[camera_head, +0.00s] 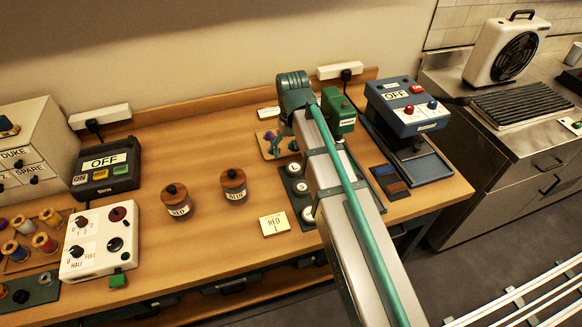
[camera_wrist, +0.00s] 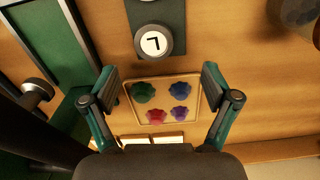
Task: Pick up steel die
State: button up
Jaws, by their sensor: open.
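My gripper (camera_wrist: 159,78) is open and empty in the wrist view, its two fingers apart above a shallow wooden tray of coloured pieces. Several round dies with white tops stand on a dark green strip in the head view, such as one die (camera_head: 301,187); my arm partly covers this strip. In the wrist view one round die (camera_wrist: 153,41) with a white marked top sits on the green strip (camera_wrist: 155,10), just beyond the fingertips. I cannot tell which die is steel.
The tray (camera_wrist: 128,122) holds several flower-shaped pieces. A green machine (camera_head: 343,115) and a blue device marked OFF (camera_head: 405,103) stand behind and right of my arm. Two wooden-lidded jars (camera_head: 177,199) and a RED card (camera_head: 273,223) are left of it. Bare wood lies between them.

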aim_at(295, 167)
jog(key=shift+d+f, duration=0.15)
jog(key=shift+d, duration=0.1)
jog(key=shift+w+d+f+p, duration=0.1)
jog(key=shift+f+p, duration=0.65)
jog(key=shift+f, duration=1.05)
jog(key=shift+w+d+f+p, duration=0.1)
jog(key=shift+f+p, duration=0.6)
jog(key=shift+f, duration=1.1)
jog(key=c, duration=1.5)
jog(key=shift+r, duration=0.15)
